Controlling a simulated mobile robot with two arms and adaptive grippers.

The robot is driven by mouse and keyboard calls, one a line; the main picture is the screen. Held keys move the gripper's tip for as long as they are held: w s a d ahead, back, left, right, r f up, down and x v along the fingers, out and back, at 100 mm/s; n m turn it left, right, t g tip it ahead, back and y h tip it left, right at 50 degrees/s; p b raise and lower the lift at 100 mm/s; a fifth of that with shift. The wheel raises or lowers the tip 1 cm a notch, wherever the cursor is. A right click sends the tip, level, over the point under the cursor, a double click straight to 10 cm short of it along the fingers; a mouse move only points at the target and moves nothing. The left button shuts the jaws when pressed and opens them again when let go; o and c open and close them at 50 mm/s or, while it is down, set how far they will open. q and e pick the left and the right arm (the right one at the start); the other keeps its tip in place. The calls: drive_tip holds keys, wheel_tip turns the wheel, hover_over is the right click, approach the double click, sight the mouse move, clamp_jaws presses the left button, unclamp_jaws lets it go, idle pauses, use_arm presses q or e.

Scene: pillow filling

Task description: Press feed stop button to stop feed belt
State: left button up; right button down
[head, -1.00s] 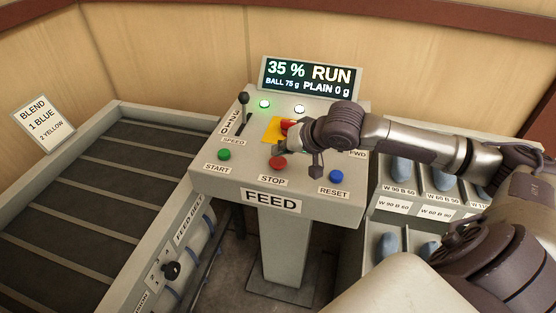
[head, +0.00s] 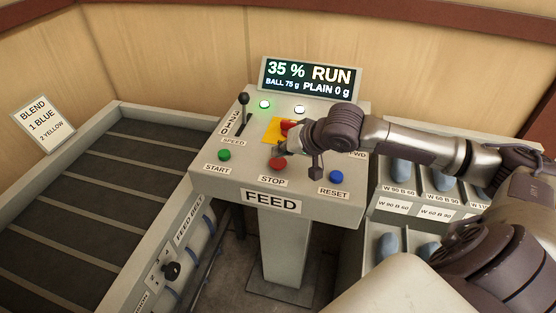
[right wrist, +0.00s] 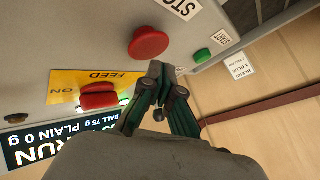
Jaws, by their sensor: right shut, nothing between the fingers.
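The red stop button (head: 278,163) sits on the grey feed console above the STOP label (head: 272,181). In the right wrist view the stop button (right wrist: 148,43) shows as a round red dome near the top. My right gripper (head: 281,151) is shut and empty, just behind the button in the head view. In the right wrist view the right gripper (right wrist: 160,70) has its fingertips together close beside the dome; I cannot tell whether they touch it. The display (head: 310,77) reads 35 % RUN. The feed belt (head: 100,190) lies at left. My left gripper is out of view.
A green start button (head: 224,155) and a blue reset button (head: 337,177) flank the stop button. A red switch on a yellow plate (head: 271,131) stands behind it. A speed lever (head: 243,110) rises at left. Bins with blue items (head: 401,172) stand at right.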

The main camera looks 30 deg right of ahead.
sight(280, 162)
drive_tip(key=shift+f, duration=0.25)
drive_tip(key=shift+f, duration=0.6)
idle(0.6)
drive_tip(key=shift+r, duration=0.1)
drive_tip(key=shift+r+p, duration=0.9)
drive_tip(key=shift+p, duration=0.25)
drive_tip(key=shift+r, duration=0.1)
wheel_tip(280, 162, up, 5)
drive_tip(key=p, duration=0.6)
idle(0.3)
